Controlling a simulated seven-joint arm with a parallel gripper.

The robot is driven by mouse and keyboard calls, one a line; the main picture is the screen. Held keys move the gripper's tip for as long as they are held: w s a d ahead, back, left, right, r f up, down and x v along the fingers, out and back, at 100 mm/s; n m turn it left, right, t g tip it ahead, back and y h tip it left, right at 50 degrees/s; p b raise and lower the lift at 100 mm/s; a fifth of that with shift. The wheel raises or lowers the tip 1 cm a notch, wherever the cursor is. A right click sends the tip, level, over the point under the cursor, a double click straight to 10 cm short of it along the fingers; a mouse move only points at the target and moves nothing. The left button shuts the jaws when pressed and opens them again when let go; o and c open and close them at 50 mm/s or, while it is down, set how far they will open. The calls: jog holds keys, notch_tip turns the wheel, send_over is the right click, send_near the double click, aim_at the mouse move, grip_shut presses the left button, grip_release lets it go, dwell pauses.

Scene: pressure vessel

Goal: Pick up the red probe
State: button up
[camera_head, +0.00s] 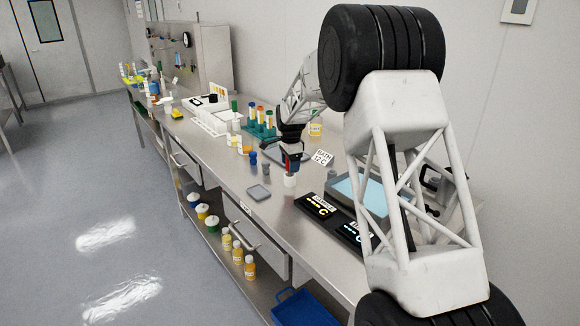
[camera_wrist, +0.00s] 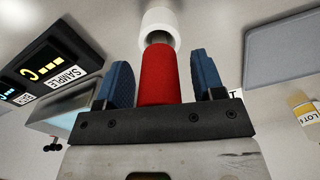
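The red probe (camera_wrist: 157,75) stands with its narrow end in a white round cup (camera_wrist: 159,28) in the wrist view. My gripper (camera_wrist: 163,78) has its two blue fingers on either side of the probe, with narrow gaps between fingers and probe. It looks open around the probe, not shut on it. In the head view my gripper (camera_head: 291,161) is over the bench, right above the white cup (camera_head: 290,180). Little of the probe shows there, as the gripper covers it.
A grey pad (camera_head: 258,192) lies left of the cup. Black display boxes (camera_head: 318,205) and a blue-topped bath (camera_head: 362,192) are to the right. The bench's front edge is clear.

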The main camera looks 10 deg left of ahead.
jog(key=c, duration=0.9)
jog(key=shift+r, duration=0.15)
notch_tip(320, 180, up, 10)
jog(key=shift+f, duration=0.15)
jog(key=shift+d, duration=0.15)
dwell(0.5)
jog(key=d, duration=0.5)
jog(key=w+d+r, duration=0.1)
jog(key=d, duration=0.4)
jog(key=w+d+r, duration=0.1)
jog(key=d, duration=0.4)
jog(key=shift+w+d, duration=0.25)
jog(key=shift+d, duration=0.1)
